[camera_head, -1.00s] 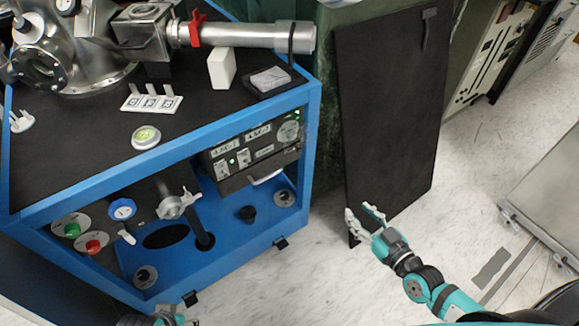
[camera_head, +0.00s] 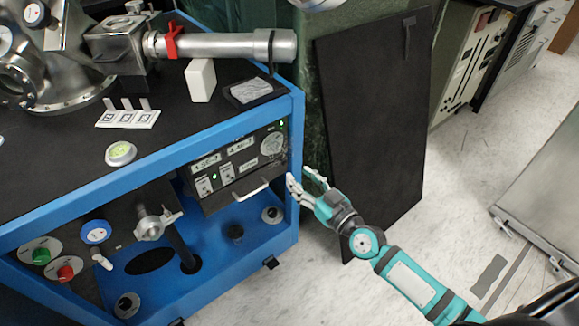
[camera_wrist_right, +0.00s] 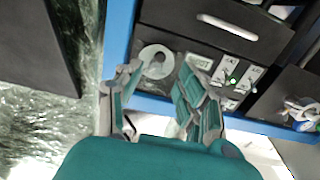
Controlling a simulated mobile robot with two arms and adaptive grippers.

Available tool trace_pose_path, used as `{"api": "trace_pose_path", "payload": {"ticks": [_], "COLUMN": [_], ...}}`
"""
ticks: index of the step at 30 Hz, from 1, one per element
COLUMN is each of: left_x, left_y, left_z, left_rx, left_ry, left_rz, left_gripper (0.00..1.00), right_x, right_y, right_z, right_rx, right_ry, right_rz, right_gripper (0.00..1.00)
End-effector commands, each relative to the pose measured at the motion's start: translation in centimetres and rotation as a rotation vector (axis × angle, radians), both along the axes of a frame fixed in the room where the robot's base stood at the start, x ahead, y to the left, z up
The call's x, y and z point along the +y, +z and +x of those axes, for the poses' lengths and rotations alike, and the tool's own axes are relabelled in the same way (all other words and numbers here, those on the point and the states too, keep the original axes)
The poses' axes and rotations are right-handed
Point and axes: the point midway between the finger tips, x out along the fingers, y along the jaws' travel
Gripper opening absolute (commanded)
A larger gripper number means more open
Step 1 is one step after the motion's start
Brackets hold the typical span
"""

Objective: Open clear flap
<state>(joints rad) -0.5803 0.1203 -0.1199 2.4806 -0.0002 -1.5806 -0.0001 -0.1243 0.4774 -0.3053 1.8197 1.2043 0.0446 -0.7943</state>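A black control box (camera_head: 232,168) with labels, switches and green lights sits in the blue cart frame. It also shows in the right wrist view (camera_wrist_right: 190,42), with a round pale disc (camera_wrist_right: 157,60) on its face. I cannot make out a clear flap for certain on it. My right gripper (camera_head: 304,182) is open and empty, just outside the cart's right front post, beside the box's right end. In the right wrist view its fingers (camera_wrist_right: 162,78) are spread with the disc behind the gap; contact is not visible. My left gripper is out of view.
The blue post (camera_head: 294,165) stands close to the right gripper. A tall black panel (camera_head: 372,110) leans behind the right arm. A pale handle (camera_head: 251,190) sticks out below the box. White floor (camera_head: 455,180) lies open at right.

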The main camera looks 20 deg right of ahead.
Motion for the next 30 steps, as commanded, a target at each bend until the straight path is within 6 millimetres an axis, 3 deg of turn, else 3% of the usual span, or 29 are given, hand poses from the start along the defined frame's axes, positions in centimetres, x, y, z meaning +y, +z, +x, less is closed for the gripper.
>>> {"api": "trace_pose_path", "payload": {"ticks": [3, 9, 21, 30], "left_x": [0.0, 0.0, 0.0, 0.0], "left_y": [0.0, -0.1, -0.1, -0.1], "left_z": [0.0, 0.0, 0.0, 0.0], "left_rx": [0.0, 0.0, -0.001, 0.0], "left_ry": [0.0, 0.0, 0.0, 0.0], "left_rz": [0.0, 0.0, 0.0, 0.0], "left_gripper": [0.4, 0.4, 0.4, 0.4], "right_x": [0.8, 1.6, 1.8, 1.8], "right_y": [0.1, 0.0, -0.1, -0.1], "right_z": [2.2, 4.5, 5.0, 5.0], "right_rx": [-0.002, 0.0, 0.001, 0.001], "right_ry": [-0.002, -0.002, -0.001, -0.001], "right_rz": [0.002, 0.001, -0.001, -0.001], "right_gripper": [0.39, 0.39, 0.39, 0.0]}}
